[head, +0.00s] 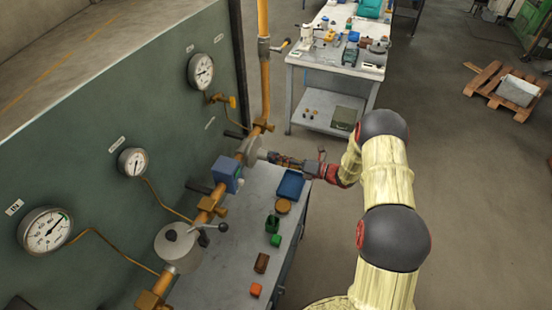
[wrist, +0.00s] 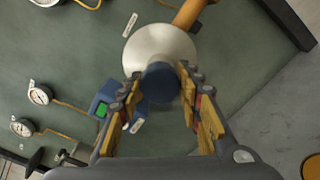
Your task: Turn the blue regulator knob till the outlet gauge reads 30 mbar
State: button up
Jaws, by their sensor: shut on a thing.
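The blue regulator knob (wrist: 160,83) sits in front of a pale round regulator body (wrist: 152,48) in the wrist view. My gripper (wrist: 160,98) has one finger on each side of the knob and is shut on it. In the head view my gripper (head: 272,158) reaches the grey regulator (head: 250,149) on the orange pipe, and the knob is hidden there. Three dial gauges are on the green panel: an upper one (head: 202,71) nearest the regulator, a middle one (head: 133,161) and a large lower-left one (head: 44,232). Their scales are too small to read, and I cannot tell which label says outlet.
A blue box (head: 227,173) and a lever valve (head: 180,240) sit along the pipe. The grey bench (head: 218,262) below holds a blue tray (head: 290,184) and several small blocks. A second workbench (head: 335,70) stands behind.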

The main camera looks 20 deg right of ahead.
jog(key=o, duration=1.1)
jog(key=shift+o, duration=0.3)
jog(key=shift+d, duration=0.15)
jog(key=v, duration=1.1)
jog(key=shift+s+d, duration=0.25)
jog(key=shift+d, duration=0.05)
